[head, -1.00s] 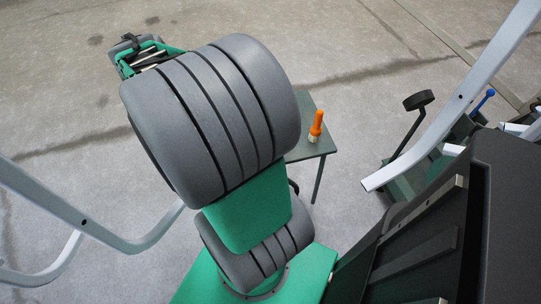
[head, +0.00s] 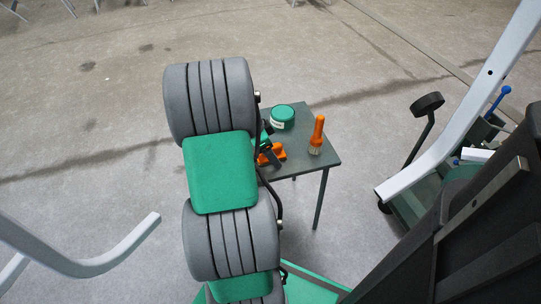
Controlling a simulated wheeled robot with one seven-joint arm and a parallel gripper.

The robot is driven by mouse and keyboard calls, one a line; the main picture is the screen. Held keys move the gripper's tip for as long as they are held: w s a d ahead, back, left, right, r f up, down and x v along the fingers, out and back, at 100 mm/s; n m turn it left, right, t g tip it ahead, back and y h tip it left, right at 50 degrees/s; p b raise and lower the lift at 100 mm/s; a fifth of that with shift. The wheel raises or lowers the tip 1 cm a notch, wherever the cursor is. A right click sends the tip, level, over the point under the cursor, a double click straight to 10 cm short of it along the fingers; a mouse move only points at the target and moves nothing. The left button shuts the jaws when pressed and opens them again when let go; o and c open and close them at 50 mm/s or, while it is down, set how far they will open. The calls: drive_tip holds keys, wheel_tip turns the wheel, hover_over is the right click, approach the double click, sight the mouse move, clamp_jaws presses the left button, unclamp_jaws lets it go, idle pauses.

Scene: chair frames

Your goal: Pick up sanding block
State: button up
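No sanding block can be picked out for certain in the head view. An orange and dark item (head: 272,154) lies on or just above the left side of the small table (head: 318,166), partly behind my arm; I cannot tell what it is. A small green and black part at the right edge of my arm, just above that item, may be my gripper (head: 265,135). Its fingers cannot be made out, so I cannot tell whether they are open or shut, or whether they touch the item.
An orange-handled brush (head: 317,135) stands upright on the table's right side. A green round tin (head: 283,117) stands at the table's back. Pale metal frames (head: 470,110) rise at the right and lower left. A dark bin holding a blue-handled tool (head: 498,103) is at the right.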

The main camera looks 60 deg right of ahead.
drive_tip(key=shift+r, duration=0.1)
drive_tip(key=shift+c, duration=0.6)
drive_tip(key=c, duration=1.6)
